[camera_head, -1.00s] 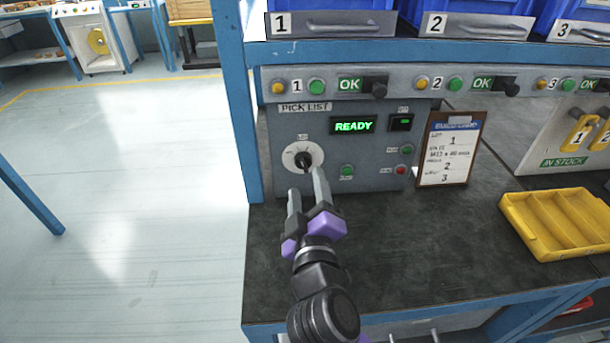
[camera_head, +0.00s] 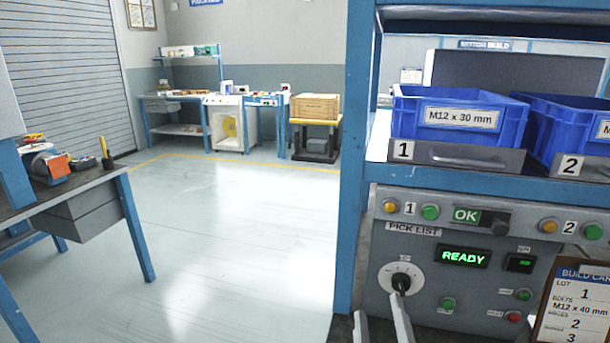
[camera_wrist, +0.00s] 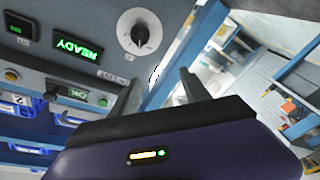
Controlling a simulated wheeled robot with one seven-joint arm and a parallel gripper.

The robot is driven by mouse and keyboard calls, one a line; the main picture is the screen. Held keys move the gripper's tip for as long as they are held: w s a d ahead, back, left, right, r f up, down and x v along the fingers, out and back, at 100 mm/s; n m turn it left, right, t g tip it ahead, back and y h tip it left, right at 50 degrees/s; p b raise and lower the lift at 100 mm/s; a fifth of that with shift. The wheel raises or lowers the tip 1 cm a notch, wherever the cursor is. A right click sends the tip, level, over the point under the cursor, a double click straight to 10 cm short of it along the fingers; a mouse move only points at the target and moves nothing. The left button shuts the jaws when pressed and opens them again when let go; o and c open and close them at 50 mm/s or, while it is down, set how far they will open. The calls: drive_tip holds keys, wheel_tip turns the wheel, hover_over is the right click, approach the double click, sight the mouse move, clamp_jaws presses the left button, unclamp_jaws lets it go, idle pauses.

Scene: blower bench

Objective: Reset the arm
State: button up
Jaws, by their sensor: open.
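My gripper (camera_head: 382,328) is at the bottom edge of the head view, with only its two fingers showing. The fingers are apart, with nothing seen between them. They are just below the black-and-white rotary knob (camera_head: 401,283) on the grey pick list panel (camera_head: 425,240). In the wrist view my gripper (camera_wrist: 158,80) is open and empty, and the knob (camera_wrist: 140,34) is ahead of it, apart from the fingers. The panel's display (camera_head: 463,257) reads READY in green.
Blue bins (camera_head: 455,122) stand on the shelf above the panel. A build card (camera_head: 580,305) leans at the right. A blue post (camera_head: 355,150) borders the panel's left side. Open floor (camera_head: 230,230) lies left, with another bench (camera_head: 75,195) at the far left.

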drive_tip(key=s+d+m+g+p, duration=0.1)
drive_tip(key=s+d+m+p, duration=0.1)
drive_tip(key=s, duration=1)
drive_tip(key=s+d+m+g+y+p, duration=0.1)
drive_tip(key=s+p, duration=0.3)
drive_tip(key=s, duration=0.8)
drive_tip(key=s+d+m+g+y+p, duration=0.1)
drive_tip(key=s+d+m+g+p, duration=0.1)
drive_tip(key=s, duration=1)
drive_tip(key=shift+d+f+m+p, duration=0.4)
drive_tip(key=shift+d+m+p, duration=0.35)
drive_tip(key=shift+m+p, duration=0.3)
